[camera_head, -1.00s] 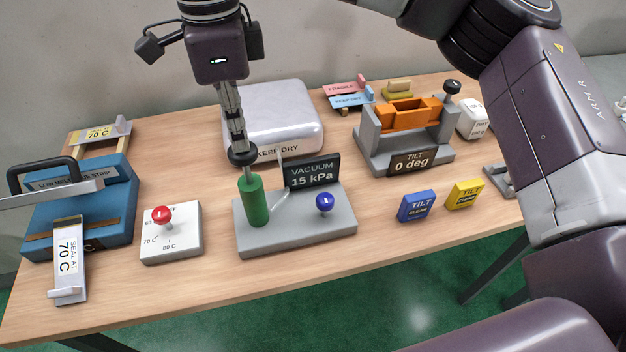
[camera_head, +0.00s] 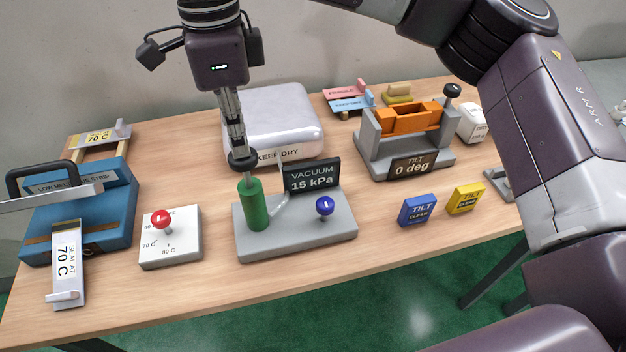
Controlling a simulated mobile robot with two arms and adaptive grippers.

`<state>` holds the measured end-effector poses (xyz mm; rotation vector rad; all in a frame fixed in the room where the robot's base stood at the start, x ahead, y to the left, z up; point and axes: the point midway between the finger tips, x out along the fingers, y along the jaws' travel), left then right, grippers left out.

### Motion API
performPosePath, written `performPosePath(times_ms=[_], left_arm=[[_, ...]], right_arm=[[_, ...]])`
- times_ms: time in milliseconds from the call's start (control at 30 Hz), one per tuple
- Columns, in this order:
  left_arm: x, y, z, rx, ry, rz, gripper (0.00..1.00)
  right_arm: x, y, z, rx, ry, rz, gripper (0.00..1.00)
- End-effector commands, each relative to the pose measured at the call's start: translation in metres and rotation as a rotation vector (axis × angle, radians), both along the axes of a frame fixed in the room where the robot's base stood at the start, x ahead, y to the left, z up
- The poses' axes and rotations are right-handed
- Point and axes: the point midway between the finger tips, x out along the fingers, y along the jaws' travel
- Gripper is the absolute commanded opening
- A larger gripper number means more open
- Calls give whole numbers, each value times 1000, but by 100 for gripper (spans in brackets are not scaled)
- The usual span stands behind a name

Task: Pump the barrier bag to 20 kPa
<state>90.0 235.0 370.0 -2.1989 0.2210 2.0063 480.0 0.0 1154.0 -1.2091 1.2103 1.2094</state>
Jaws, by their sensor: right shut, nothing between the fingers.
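The vacuum pump has a grey base (camera_head: 300,240), a green cylinder (camera_head: 256,206) and a black round handle (camera_head: 242,160) on a thin rod. Its display (camera_head: 312,177) reads VACUUM 15 kPa. A blue knob (camera_head: 324,206) stands at the right of the base. The silver barrier bag (camera_head: 281,117), marked KEEP DRY, lies behind the pump, joined to it by a pale tube. My right gripper (camera_head: 238,148) points down with its fingertips at the handle and is shut with nothing held. The fingertips partly hide behind the handle. My left gripper is not visible.
A blue sealer (camera_head: 85,220) stands at the left, beside a white dial box (camera_head: 172,245) with a red knob. A grey tilt stand (camera_head: 380,150) reading 0 deg, blue (camera_head: 417,211) and yellow (camera_head: 465,199) tilt blocks are at the right. My arm covers the table's right end.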

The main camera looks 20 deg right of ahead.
Motion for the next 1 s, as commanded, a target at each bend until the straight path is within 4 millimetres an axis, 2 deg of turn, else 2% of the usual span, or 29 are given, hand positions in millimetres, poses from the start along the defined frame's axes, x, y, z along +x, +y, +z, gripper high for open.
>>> performPosePath(times_ms=[700, 1000], left_arm=[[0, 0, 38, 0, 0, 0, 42], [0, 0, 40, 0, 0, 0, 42]], right_arm=[[0, 0, 54, 1, 0, 0, 0], [0, 0, 59, 0, 0, 1, 0]])
